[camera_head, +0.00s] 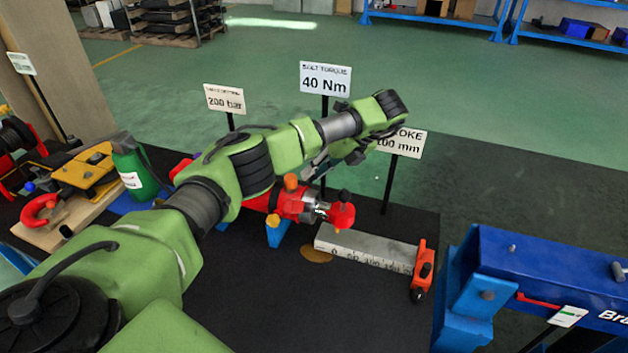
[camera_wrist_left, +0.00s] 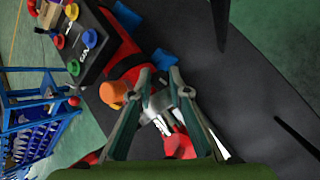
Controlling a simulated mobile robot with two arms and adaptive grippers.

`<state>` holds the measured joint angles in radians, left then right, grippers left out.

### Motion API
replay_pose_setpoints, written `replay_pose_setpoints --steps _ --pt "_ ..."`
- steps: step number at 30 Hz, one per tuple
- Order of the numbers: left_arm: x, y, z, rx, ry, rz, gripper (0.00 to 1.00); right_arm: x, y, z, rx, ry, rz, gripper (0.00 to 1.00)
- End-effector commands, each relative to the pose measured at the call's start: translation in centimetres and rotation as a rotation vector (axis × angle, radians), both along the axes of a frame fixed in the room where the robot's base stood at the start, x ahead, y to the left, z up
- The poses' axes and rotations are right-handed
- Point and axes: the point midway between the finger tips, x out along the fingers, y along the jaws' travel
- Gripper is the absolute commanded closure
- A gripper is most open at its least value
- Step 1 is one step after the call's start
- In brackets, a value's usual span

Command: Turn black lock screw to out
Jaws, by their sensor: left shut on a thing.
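A red cylinder (camera_head: 290,203) with a silver rod and a red end piece (camera_head: 341,215) lies on the dark bench top. A small dark knob (camera_head: 344,195) sits on the end piece. A red slider (camera_head: 423,272) with black knobs stands at the right end of the ruler; I cannot tell which knob is the black lock screw. My left gripper (camera_head: 322,168) reaches in above the cylinder's rod end. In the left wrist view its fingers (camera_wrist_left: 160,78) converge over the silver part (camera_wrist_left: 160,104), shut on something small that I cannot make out. My right gripper is not in view.
A grey ruler block (camera_head: 365,249) lies in front of the rod. Sign posts stand behind. A blue machine (camera_head: 560,270) is at right. The bench front is clear.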

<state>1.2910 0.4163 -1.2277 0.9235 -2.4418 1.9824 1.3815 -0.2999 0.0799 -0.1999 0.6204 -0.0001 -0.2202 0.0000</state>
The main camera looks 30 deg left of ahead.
Motion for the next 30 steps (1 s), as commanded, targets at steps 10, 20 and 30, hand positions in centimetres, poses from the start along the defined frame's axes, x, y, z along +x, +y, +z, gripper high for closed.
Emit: replay_pose_setpoints --steps 10,20,30 --pt "0.3 -0.1 0.0 0.072 0.012 0.130 1.00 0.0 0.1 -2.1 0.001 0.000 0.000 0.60" --pt "0.3 -0.1 0.0 0.098 0.019 0.176 1.00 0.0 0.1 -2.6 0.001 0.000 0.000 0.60" --pt "0.3 -0.1 0.1 0.100 0.020 0.179 1.00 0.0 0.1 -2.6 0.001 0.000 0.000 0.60"
